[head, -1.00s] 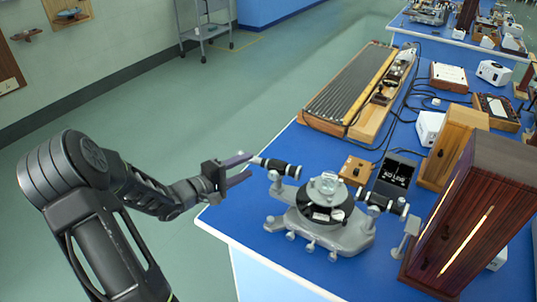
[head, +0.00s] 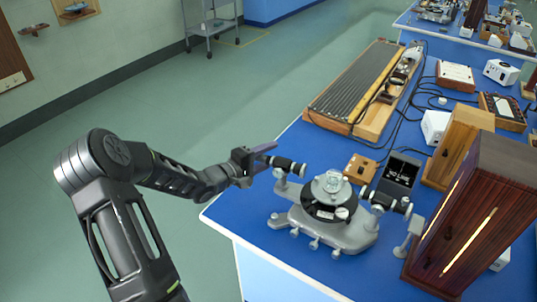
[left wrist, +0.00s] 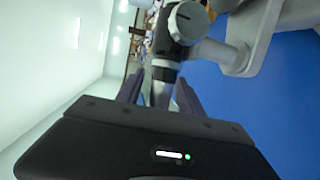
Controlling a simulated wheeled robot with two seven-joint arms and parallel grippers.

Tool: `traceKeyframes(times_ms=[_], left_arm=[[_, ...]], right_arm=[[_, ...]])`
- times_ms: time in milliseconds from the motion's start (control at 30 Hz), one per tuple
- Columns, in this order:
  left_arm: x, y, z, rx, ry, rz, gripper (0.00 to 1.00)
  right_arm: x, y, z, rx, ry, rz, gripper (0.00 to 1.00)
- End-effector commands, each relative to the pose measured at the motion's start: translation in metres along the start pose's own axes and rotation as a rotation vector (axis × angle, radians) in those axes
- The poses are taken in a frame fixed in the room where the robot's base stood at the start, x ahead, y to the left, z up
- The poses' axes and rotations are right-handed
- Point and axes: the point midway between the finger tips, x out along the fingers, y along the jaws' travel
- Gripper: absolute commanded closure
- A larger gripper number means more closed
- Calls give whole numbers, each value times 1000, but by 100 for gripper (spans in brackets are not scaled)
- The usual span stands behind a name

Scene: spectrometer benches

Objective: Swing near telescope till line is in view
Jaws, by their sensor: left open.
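The spectrometer (head: 335,233), grey with a round dark table, stands at the near corner of the blue bench. Its near telescope (head: 287,165), a black and silver tube, points left from a grey arm. My left gripper (head: 266,160) is open at the tube's left end, fingers on either side. In the left wrist view the tube (left wrist: 172,58) lies between the fingers (left wrist: 160,92); contact cannot be told. A small dark screen (head: 402,170) behind the spectrometer shows white text that seems to read "NO LINE". My right gripper is out of view.
A tall dark wooden lamp box (head: 475,215) with a bright slit stands right of the spectrometer. A small wooden box (head: 361,168) sits behind it. A long ribbed wooden apparatus (head: 360,92) and cables lie further back. Open floor lies left of the bench.

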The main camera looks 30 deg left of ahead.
Motion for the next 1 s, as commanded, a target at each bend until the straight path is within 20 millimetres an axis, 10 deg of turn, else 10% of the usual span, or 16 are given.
traceKeyframes(times_ms=[667,1000], left_arm=[[0,0,0,0,0,0,99],[-1,0,0,0,0,0,100]], right_arm=[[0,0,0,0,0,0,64],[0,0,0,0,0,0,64]])
